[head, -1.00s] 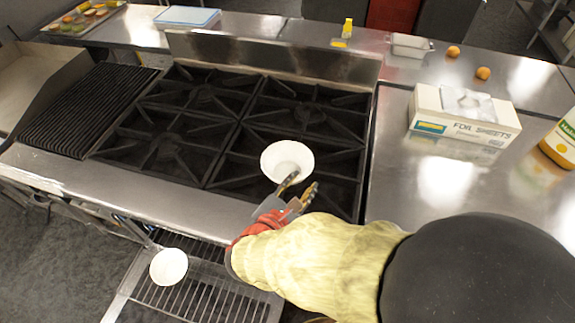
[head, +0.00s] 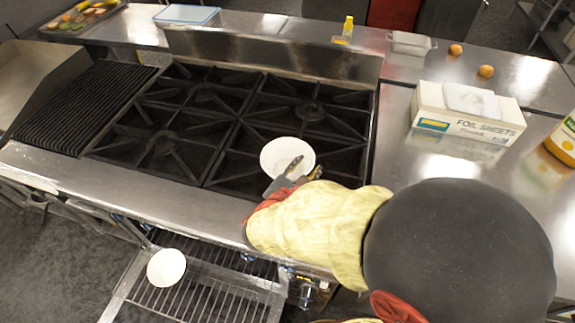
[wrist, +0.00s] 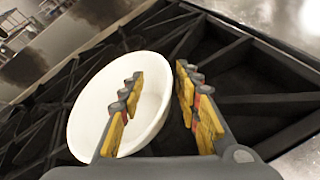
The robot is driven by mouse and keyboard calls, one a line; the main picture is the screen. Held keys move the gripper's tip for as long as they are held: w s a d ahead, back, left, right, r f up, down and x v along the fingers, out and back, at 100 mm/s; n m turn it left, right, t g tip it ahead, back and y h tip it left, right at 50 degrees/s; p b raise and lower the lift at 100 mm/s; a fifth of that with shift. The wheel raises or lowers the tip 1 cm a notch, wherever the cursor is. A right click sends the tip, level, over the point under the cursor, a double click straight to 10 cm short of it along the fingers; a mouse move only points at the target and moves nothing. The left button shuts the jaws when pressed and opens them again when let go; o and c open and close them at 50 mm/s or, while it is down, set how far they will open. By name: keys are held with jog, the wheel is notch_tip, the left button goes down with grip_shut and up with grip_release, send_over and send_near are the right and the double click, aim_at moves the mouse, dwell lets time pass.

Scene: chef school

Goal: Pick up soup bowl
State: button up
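A white soup bowl (head: 281,153) sits on the black stove grate near its front right. It also shows in the wrist view (wrist: 88,108), on the left side. My gripper (head: 304,170) is at the bowl's right front side. In the wrist view, my gripper (wrist: 158,90) is open, with one yellow-padded finger over the bowl's inside and the other outside its right wall. The bowl's rim lies between the fingers, with a gap to the right finger. Whether the left finger touches the bowl cannot be told. A second white bowl (head: 166,267) rests on the lower oven rack.
The stove grates (head: 170,140) are otherwise bare. The oven rack (head: 205,300) sticks out below the stove's front edge.

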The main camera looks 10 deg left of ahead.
jog(key=shift+c, duration=1)
grip_shut()
